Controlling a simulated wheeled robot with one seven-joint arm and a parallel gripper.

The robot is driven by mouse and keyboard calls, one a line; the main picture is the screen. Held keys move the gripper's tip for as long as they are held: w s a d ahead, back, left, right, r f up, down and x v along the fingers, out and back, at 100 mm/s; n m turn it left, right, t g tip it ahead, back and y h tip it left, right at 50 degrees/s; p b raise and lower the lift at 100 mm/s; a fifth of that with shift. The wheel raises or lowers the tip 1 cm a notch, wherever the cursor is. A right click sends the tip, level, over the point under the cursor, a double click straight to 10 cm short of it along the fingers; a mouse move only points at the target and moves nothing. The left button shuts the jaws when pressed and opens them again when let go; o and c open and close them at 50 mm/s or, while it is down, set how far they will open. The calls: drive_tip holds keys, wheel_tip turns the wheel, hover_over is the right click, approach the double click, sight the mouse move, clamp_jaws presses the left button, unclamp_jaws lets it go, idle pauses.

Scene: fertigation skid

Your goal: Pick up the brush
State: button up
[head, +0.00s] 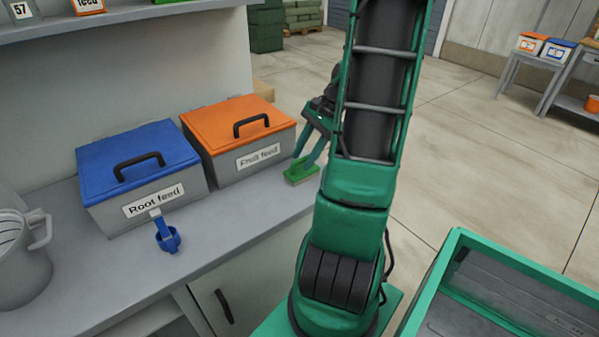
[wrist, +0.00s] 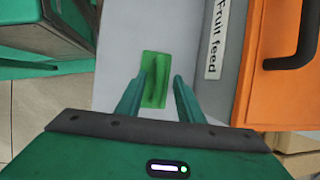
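The brush (head: 301,171) is a small green block with a raised grip, lying on the grey counter near its right end, beside the Fruit feed box. In the wrist view the brush (wrist: 155,80) lies ahead of my gripper, its near end between the two fingertips. My gripper (head: 308,158) is just above the brush in the head view, partly hidden by my arm. In the wrist view my gripper (wrist: 159,80) has its fingers apart, with the brush nearer the left finger. I cannot tell whether a finger touches it.
An orange-lidded Fruit feed box (head: 237,137) and a blue-lidded Root feed box (head: 141,174) stand on the counter (head: 215,235). A blue scoop (head: 166,233) lies in front, a grey jug (head: 22,262) at far left. Open floor lies beyond the counter's right edge.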

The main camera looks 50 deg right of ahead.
sight(302, 160)
drive_tip(key=shift+c, duration=0.7)
clamp_jaws()
drive_tip(key=shift+r, duration=0.1)
drive_tip(key=shift+r, duration=0.45)
drive_tip(key=r, duration=0.2)
drive_tip(key=a+r, duration=0.1)
drive_tip(key=shift+a+r, duration=0.1)
drive_tip(key=shift+r, duration=0.3)
drive_tip(key=a+r, duration=0.6)
drive_tip(key=a, duration=0.4)
drive_tip(key=shift+a, duration=0.25)
drive_tip(key=shift+w, duration=0.1)
